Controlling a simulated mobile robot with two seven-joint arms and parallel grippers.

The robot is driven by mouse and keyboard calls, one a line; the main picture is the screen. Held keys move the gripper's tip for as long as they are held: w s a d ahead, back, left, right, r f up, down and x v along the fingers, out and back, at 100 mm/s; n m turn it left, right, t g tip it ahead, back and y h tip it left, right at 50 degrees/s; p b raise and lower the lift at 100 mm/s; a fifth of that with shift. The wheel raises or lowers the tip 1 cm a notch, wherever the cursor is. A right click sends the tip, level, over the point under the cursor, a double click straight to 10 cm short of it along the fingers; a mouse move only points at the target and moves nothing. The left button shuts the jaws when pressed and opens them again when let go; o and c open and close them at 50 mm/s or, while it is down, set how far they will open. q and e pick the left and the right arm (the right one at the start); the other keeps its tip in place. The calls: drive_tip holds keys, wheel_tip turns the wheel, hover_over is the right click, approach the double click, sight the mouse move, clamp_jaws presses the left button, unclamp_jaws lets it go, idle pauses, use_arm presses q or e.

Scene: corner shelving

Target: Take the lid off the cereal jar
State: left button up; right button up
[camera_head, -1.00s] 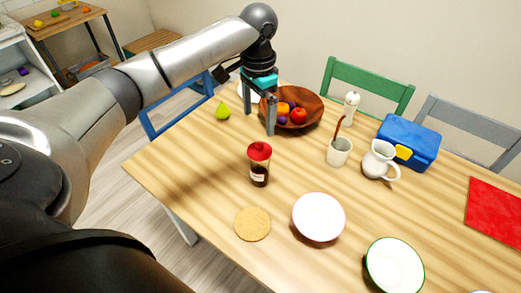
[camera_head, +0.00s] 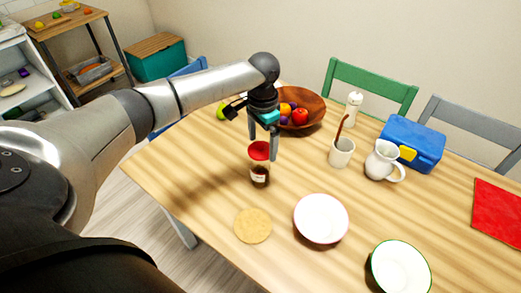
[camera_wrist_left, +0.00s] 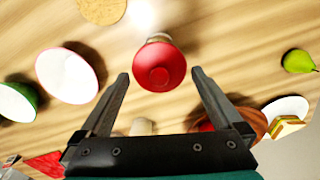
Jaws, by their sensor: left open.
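The cereal jar (camera_head: 260,177) stands upright on the wooden table, with dark contents and a label. Its red lid (camera_head: 259,151) is on top of it. In the left wrist view the lid (camera_wrist_left: 159,67) lies ahead of and between the two fingers, with a gap to each side. My left gripper (camera_head: 263,155) is open and empty, fingers pointing down at the jar's top; in the head view one finger hangs just right of the lid. I cannot tell whether a finger touches it. My right gripper is not in view.
A wooden fruit bowl (camera_head: 313,112) stands behind the gripper. A cork mat (camera_head: 253,226) and a white bowl (camera_head: 321,219) lie in front. The table's left front is clear.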

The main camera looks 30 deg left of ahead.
use_arm(q)
drive_tip(key=shift+c, duration=0.2)
drive_tip(key=c, duration=1.1)
drive_tip(key=shift+o, duration=0.2)
drive_tip(key=shift+r, duration=0.1)
